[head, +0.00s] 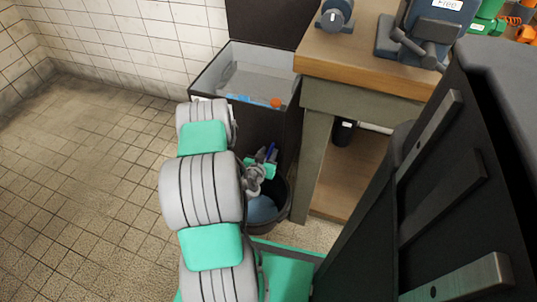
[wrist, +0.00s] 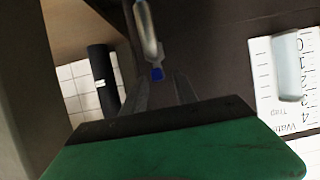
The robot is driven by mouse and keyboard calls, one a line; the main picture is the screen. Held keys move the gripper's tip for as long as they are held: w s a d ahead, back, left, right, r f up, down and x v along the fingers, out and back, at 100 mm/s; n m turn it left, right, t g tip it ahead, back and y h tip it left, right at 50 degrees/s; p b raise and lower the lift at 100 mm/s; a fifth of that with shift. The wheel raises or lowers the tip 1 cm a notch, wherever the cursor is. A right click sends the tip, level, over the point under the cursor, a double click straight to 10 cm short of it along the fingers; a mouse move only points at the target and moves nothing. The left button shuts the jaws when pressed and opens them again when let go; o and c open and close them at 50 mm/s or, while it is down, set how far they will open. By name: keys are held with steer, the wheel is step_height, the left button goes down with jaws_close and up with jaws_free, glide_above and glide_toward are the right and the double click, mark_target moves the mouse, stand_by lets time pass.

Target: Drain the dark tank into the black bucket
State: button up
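The dark tank (head: 283,128) stands against the tiled wall with its lid up. Clear liquid and an orange float (head: 276,102) show inside. The black bucket (head: 284,207) stands on the floor in front of the tank, with a bluish surface inside. My gripper (head: 266,160) is low at the tank's front, above the bucket and partly hidden by my arm. In the wrist view my gripper (wrist: 160,90) has its fingers apart. A metal lever with a blue tip (wrist: 157,73) points down at the gap between them. I cannot tell whether they touch.
A wooden workbench (head: 350,60) with a dumbbell-like grey part (head: 335,14) stands right of the tank. A black cylinder (head: 344,132) is under it. A white scale plate (wrist: 266,85) is on the tank's front. Tiled floor at left is clear.

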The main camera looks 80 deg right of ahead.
steer(key=shift+a, duration=0.1)
steer(key=p+v, duration=0.1)
steer(key=v, duration=0.6)
steer(key=shift+a, duration=0.3)
steer(key=shift+r, duration=0.15)
